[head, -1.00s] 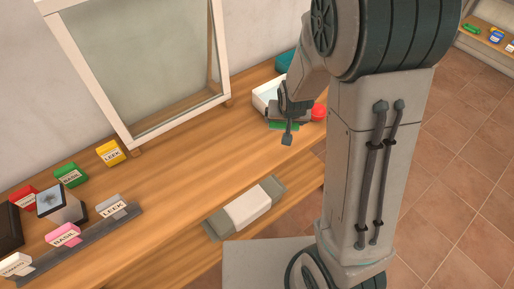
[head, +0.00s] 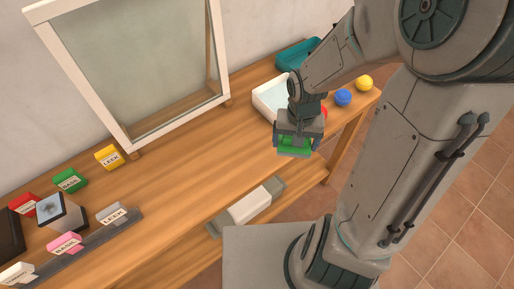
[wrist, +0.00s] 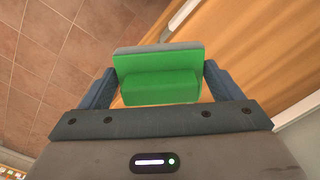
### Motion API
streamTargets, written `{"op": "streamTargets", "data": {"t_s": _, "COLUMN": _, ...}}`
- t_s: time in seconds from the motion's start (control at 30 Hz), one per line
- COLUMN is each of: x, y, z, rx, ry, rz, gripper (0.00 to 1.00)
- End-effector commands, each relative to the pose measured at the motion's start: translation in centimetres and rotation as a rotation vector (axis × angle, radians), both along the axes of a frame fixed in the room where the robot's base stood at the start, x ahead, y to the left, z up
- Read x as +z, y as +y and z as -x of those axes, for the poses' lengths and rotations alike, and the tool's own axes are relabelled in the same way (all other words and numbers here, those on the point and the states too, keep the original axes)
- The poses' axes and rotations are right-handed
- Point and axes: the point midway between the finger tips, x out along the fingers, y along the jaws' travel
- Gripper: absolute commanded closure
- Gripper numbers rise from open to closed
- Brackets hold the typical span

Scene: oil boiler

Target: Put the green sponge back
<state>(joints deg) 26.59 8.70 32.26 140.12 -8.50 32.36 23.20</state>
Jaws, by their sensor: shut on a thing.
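My gripper (head: 296,141) is shut on the green sponge (head: 294,147) near the right part of the wooden table's front edge. In the wrist view the sponge (wrist: 158,78) sits between the two fingers, green with a grey layer along its far side. A white tray (head: 268,98) stands behind my gripper, partly hidden by it. A teal tray (head: 293,55) stands farther back. I cannot tell which place the sponge belongs to.
A blue ball (head: 343,97) and a yellow ball (head: 364,83) sit at the table's right end; a red thing is mostly hidden behind my gripper. A white-framed pane (head: 140,75) stands at the back. Labelled blocks, including a yellow one (head: 109,157), are on the left. The table middle (head: 190,175) is clear.

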Motion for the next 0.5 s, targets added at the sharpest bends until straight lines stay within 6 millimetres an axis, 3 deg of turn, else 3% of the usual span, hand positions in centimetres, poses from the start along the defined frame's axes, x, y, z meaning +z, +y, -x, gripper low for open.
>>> {"op": "streamTargets", "data": {"t_s": 0.17, "x": 0.0, "y": 0.4, "z": 0.9, "rx": 0.000, "ry": 0.032, "rz": -0.004, "gripper": 0.33}}
{"op": "streamTargets", "data": {"t_s": 0.5, "x": -4.1, "y": 6.2, "z": -2.2, "rx": 0.006, "ry": 0.034, "rz": -0.006, "gripper": 0.33}}
